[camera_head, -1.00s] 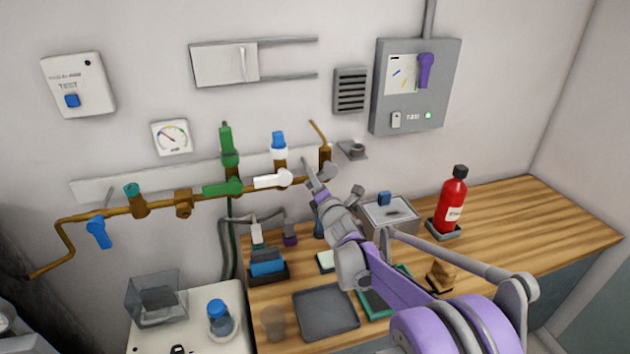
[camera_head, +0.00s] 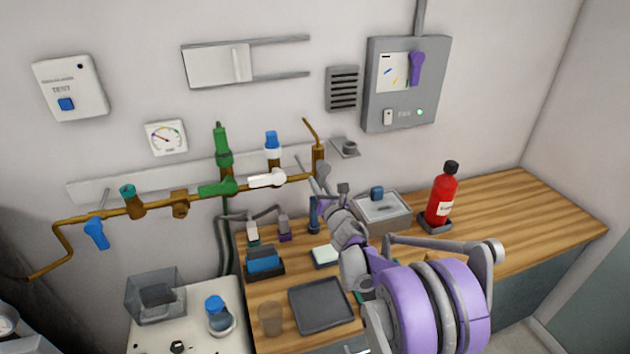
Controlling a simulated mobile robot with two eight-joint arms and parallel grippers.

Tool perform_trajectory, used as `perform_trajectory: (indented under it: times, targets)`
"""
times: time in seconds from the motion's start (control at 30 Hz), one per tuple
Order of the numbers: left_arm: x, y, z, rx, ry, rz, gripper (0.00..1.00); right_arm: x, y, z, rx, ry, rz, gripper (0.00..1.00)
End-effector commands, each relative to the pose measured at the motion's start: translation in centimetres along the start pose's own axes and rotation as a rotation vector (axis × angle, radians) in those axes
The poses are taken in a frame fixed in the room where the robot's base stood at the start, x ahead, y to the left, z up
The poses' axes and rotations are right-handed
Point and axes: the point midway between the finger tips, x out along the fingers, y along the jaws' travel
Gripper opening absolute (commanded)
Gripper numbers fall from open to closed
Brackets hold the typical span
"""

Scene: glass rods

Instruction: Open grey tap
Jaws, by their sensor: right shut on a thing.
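The brown pipe (camera_head: 157,207) runs along the wall and carries several taps. The grey tap (camera_head: 323,170) is at its right end, below a thin upright brown spout. My right gripper (camera_head: 318,186) reaches up to this tap from the lower right and is shut on its handle. The gripper and wrist hide most of the handle, so its exact angle is hard to tell. My left gripper is not in view.
A white-handled tap (camera_head: 267,179), a green-handled tap (camera_head: 218,187) and a blue-handled tap (camera_head: 96,233) are to the left. A red bottle (camera_head: 440,200) and a grey box (camera_head: 381,213) stand on the wooden counter (camera_head: 530,215). The counter's right part is clear.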

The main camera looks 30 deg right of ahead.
Motion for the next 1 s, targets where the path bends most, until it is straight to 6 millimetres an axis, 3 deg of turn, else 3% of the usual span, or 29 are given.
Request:
perform_trajectory:
  times: [0.4,1.0]
  targets:
    - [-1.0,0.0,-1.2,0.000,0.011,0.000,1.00,0.0,-1.2,0.3,-0.244,-0.001,-0.001,0.00]
    - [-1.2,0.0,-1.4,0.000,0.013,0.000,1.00,0.0,-1.6,0.3,-0.304,0.000,-0.001,0.00]
